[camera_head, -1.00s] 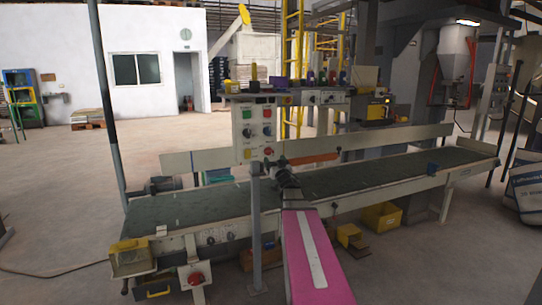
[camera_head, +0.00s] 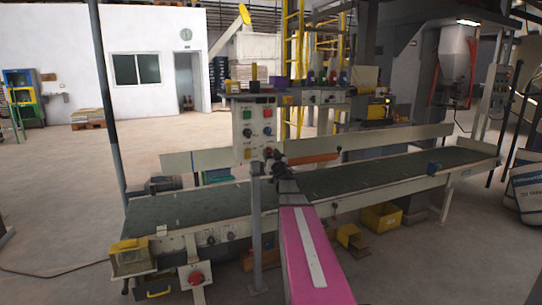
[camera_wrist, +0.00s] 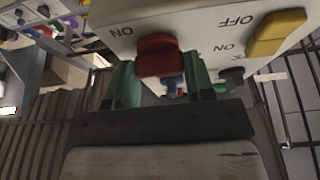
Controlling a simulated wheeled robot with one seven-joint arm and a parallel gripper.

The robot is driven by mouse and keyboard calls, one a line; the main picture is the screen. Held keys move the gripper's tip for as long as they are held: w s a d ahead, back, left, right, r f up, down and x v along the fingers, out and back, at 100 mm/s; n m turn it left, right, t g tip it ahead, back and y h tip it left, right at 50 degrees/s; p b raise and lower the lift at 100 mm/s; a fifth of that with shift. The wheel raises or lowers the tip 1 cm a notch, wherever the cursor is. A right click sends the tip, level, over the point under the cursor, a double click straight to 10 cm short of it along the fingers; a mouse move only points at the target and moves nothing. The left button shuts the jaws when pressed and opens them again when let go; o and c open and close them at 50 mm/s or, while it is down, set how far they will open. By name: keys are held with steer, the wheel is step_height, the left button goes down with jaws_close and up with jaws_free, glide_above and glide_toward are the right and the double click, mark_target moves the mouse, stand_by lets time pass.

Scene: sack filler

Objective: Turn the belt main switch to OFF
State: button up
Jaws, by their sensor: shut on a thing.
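The belt main switch appears to be the red knob (camera_wrist: 158,55) low on the right of the grey control panel (camera_head: 243,132). In the wrist view the panel appears upside down, with an ON label left of the red knob and OFF and ON labels to its right. My gripper (camera_wrist: 160,72) has its two greenish fingers at either side of the red knob and is shut on it. The exact contact is partly hidden behind the knob. In the head view my gripper (camera_head: 273,157) reaches the panel's lower right corner.
A yellow knob (camera_wrist: 277,33) and a dark knob (camera_wrist: 232,77) sit beside the red one. The panel stands on a post (camera_head: 256,230) before the long conveyor belt (camera_head: 370,172). A red stop button (camera_head: 196,279) is lower left. Open floor lies at the left.

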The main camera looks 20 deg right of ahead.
steer(key=shift+n, duration=0.4)
steer(key=n+y, duration=0.2)
steer(key=n, duration=0.1)
steer(key=n+y, duration=0.1)
steer(key=n, duration=0.2)
steer(key=shift+d+g+y, duration=0.1)
steer(key=shift+g+y, duration=0.3)
steer(key=n+g+y, duration=0.1)
steer(key=n, duration=0.2)
steer(key=n+y, duration=0.1)
steer(key=n, duration=0.2)
steer(key=shift+g, duration=0.4)
steer(key=n+g, duration=0.1)
steer(key=n, duration=0.2)
steer(key=n+y, duration=0.1)
steer(key=n, duration=0.1)
steer(key=shift+r+n+g, duration=0.1)
steer(key=shift+n+g, duration=1.1)
steer(key=shift+n, duration=1.1)
steer(key=o, duration=0.9)
steer(key=shift+s, duration=0.1)
